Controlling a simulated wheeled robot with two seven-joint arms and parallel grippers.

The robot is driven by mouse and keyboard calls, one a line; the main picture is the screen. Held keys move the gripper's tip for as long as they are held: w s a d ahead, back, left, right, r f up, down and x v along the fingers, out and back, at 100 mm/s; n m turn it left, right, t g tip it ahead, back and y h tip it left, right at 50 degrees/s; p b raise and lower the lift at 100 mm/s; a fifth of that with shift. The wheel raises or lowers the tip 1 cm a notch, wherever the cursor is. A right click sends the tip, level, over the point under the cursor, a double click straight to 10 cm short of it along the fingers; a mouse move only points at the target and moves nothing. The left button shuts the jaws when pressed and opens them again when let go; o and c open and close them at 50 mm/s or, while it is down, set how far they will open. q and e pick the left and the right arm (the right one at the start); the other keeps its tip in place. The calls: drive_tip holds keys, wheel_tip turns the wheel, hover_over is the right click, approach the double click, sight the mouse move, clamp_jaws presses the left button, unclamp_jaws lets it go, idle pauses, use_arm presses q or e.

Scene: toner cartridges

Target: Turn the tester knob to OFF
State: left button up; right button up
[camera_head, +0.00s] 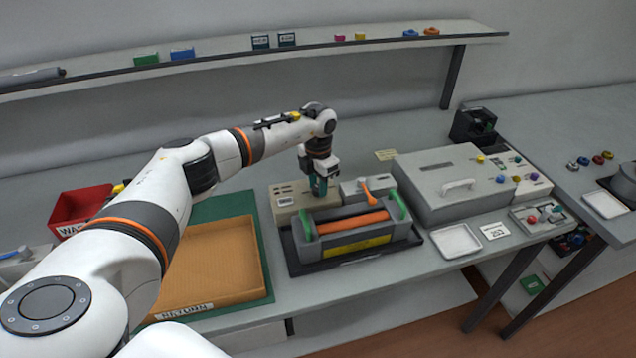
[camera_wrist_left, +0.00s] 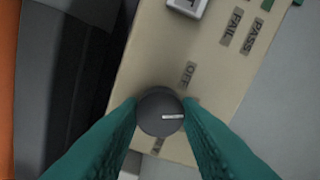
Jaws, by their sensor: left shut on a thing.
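The tester is a beige box (camera_head: 287,203) behind the grey cartridge cradle in the head view. In the left wrist view its beige panel (camera_wrist_left: 150,62) carries OFF, PASS and FAIL labels. The dark round knob (camera_wrist_left: 158,104) has a white pointer mark that points right in that view, not straight at the OFF label (camera_wrist_left: 188,75) up and right of it. Another label sits below the knob, partly hidden. My left gripper (camera_head: 319,190) is shut on the knob, its teal fingers (camera_wrist_left: 160,118) on both sides. In the head view the gripper hides the knob.
The cradle (camera_head: 352,240) with an orange roller and green ends stands just in front of the tester. A small grey box with an orange lever (camera_head: 367,190) is to its right. A brown tray (camera_head: 215,262) lies left, a large grey machine (camera_head: 455,180) right.

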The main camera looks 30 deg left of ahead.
use_arm(q)
drive_tip(key=n, duration=0.4)
drive_tip(key=shift+r+n+p, duration=0.15)
drive_tip(key=shift+n+p, duration=0.15)
drive_tip(key=shift+p, duration=0.1)
drive_tip(key=shift+n+p, duration=0.5)
drive_tip(key=shift+n, duration=1.7)
drive_tip(key=shift+w, duration=0.1)
drive_tip(key=o, duration=1)
drive_tip(key=shift+c, duration=0.2)
wheel_tip(320, 180, up, 12)
drive_tip(key=b, duration=0.2)
drive_tip(key=shift+b, duration=0.35)
